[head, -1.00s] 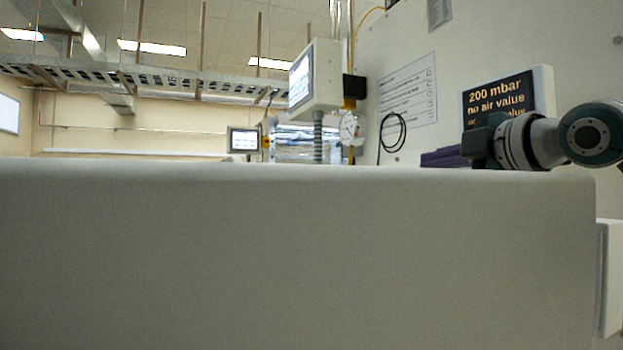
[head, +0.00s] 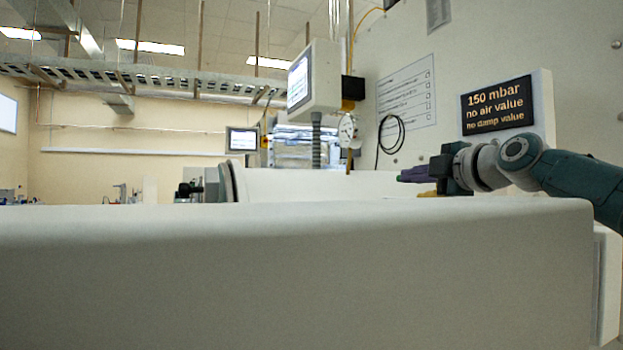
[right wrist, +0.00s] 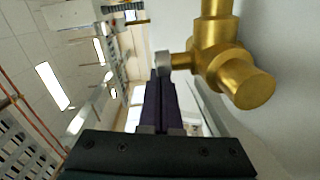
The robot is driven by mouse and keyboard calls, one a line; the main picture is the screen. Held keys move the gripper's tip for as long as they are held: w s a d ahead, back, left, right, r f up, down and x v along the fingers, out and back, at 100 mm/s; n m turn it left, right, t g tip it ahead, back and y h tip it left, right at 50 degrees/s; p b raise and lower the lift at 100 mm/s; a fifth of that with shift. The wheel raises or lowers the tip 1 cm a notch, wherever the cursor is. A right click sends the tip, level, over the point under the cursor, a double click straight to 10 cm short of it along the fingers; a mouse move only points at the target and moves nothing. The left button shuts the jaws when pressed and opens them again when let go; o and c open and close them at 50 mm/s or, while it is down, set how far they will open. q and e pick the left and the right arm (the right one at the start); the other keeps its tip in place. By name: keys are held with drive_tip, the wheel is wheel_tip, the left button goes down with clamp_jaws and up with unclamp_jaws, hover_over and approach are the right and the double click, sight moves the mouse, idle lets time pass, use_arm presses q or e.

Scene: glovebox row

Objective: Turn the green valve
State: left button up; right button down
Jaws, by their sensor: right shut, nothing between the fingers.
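My right gripper (head: 403,175) is at the right in the head view, with its purple fingers pointing left above the white front edge. In the right wrist view its purple fingers (right wrist: 158,80) are shut with nothing between them. A brass valve body (right wrist: 222,58) with a thick round end stands close to the right of the fingertips. A small grey block at the end of its side stem is by the fingertips; I cannot tell whether they touch. My left gripper is not in view.
A large white panel (head: 300,270) fills the lower head view. A dark display (head: 497,105) reads 150 mbar, behind my right arm. A monitor (head: 313,78), a round gauge (head: 347,129) and a black cable loop (head: 390,134) are at the back wall.

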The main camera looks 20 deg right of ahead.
drive_tip(key=p, duration=0.2)
drive_tip(key=m+h+p, duration=0.1)
drive_tip(key=p, duration=0.2)
drive_tip(key=shift+w+d+r, duration=0.2)
drive_tip(key=shift+r, duration=0.15)
drive_tip(key=shift+f+h, duration=0.2)
drive_tip(key=shift+h, duration=0.3)
use_arm(q)
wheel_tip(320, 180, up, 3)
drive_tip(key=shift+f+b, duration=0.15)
drive_tip(key=shift+b, duration=1.1)
use_arm(e)
drive_tip(key=shift+w+d+f, duration=0.15)
drive_tip(key=shift+f, duration=0.25)
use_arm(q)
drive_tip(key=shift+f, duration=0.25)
use_arm(e)
drive_tip(key=shift+d+r, duration=0.1)
drive_tip(key=shift+r, duration=0.15)
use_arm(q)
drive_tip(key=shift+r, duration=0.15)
